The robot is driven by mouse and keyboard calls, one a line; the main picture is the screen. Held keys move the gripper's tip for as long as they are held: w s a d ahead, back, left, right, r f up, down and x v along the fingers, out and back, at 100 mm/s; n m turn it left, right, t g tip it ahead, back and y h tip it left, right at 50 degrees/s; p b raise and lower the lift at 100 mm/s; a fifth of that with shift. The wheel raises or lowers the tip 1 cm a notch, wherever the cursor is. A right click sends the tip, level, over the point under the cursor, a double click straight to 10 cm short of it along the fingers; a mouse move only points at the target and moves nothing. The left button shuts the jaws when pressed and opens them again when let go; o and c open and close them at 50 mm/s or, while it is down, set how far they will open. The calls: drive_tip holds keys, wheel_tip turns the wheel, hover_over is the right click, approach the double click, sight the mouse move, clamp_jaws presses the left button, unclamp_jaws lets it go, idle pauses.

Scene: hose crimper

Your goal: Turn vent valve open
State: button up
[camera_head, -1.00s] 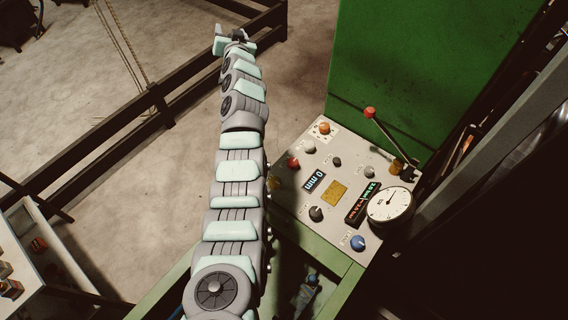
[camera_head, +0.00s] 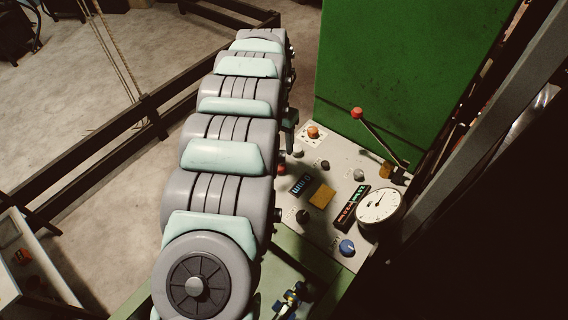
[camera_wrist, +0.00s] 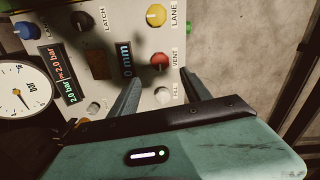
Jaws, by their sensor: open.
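In the wrist view the vent valve is a red knob (camera_wrist: 159,61) on the pale control panel (camera_wrist: 111,60), with the word VENT beside it. My gripper (camera_wrist: 160,76) is open, its two fingers pointing at the panel on either side of a spot just short of the red knob. Nothing is between the fingers except the view of the panel; I cannot tell their height above it. In the head view a red knob (camera_head: 281,168) shows at the panel's left edge, partly covered by my arm. My gripper is mostly hidden behind my arm there.
A grey knob (camera_wrist: 163,95) and a yellow knob (camera_wrist: 156,15) labelled LANE flank the red one. A pressure gauge (camera_head: 379,205), a blue knob (camera_head: 347,247) and a red-tipped lever (camera_head: 357,114) stand on the panel. A green cabinet (camera_head: 415,70) rises behind it.

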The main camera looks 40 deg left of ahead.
sight(280, 164)
wheel_tip(280, 164, down, 10)
drive_tip(key=shift+w+d+r, duration=0.1)
drive_tip(key=shift+d, duration=0.05)
idle(0.3)
clamp_jaws()
idle(0.4)
